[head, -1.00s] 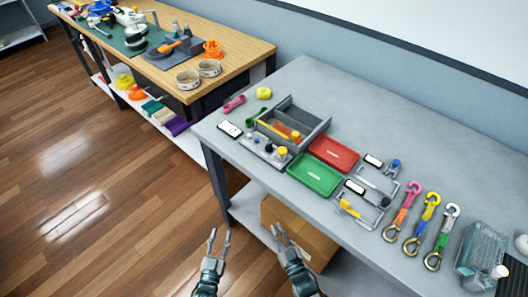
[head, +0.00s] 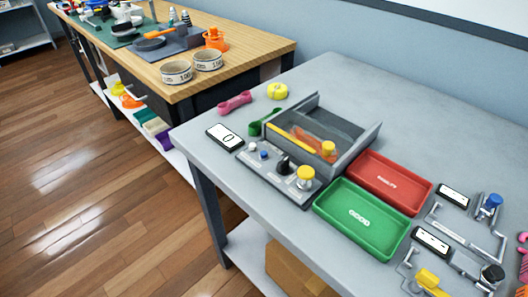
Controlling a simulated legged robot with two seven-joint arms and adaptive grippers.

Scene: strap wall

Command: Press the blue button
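A grey control panel (head: 237,158) lies on the grey table near its left end. A small blue button (head: 264,154) sits on the panel, between a small white button (head: 252,146) and a black knob (head: 285,163). A large yellow button (head: 306,174) is at the panel's right end. Nothing covers the blue button. A second blue-topped part (head: 491,202) stands on a metal fixture at the right. Neither of my grippers is in the head view now.
A grey open box (head: 357,143) stands behind the panel. A red tray (head: 410,196) and a green tray (head: 375,233) lie to its right. A white display device (head: 225,137) is left of the panel. A wooden table (head: 262,52) stands at the back left.

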